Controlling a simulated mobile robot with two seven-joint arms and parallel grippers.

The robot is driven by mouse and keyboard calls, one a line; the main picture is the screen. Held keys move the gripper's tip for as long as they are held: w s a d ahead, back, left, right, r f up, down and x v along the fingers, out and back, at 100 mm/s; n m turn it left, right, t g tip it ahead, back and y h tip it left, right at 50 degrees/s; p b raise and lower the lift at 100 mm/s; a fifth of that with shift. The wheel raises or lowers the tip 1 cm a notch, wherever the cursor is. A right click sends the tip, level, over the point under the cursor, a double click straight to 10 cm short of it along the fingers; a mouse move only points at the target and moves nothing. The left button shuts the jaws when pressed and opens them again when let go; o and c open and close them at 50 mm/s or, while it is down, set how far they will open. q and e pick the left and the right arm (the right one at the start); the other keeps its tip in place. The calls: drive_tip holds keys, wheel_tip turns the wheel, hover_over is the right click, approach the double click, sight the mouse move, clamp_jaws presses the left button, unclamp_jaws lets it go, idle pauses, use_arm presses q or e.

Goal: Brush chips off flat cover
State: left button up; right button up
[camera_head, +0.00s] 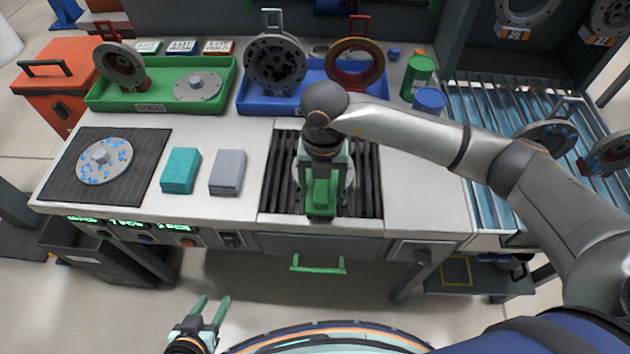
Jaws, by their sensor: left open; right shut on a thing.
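A round flat cover (349,181) lies on the dark slatted grate (366,200) in the middle of the bench, mostly hidden under my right gripper. My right gripper (322,185) points down over it and is shut on a green tool that looks like a brush (321,205). Whether the tool touches the cover, and any chips there, are hidden. Another flat cover (101,156) with blue specks lies on the black ribbed mat (62,182) at the left. My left gripper (211,304) is open and empty, low in front of the bench.
A green tray (120,103) holds a plain flat cover (198,87). A blue tray (255,105) holds ring-shaped parts. Teal (180,170) and grey (227,172) pads lie left of the grate. A green can (418,76) stands behind my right arm; a roller conveyor (480,150) is at right.

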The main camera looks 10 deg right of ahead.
drive_tip(key=shift+s+d, duration=0.15)
drive_tip(key=shift+d, duration=0.4)
drive_tip(key=shift+s+d, duration=0.15)
drive_tip(key=shift+d, duration=0.4)
drive_tip(key=shift+w+a+f, duration=0.1)
drive_tip(key=shift+w+a, duration=0.1)
drive_tip(key=shift+a, duration=0.6)
drive_tip(key=shift+w+a+b, duration=0.2)
drive_tip(key=shift+a+b, duration=0.05)
drive_tip(key=shift+a, duration=0.45)
drive_tip(key=shift+w+a+b, duration=0.15)
drive_tip(key=shift+a+b, duration=0.1)
drive_tip(key=shift+a, duration=0.45)
drive_tip(key=shift+r+p, duration=2.1)
drive_tip(key=shift+r, duration=1.1)
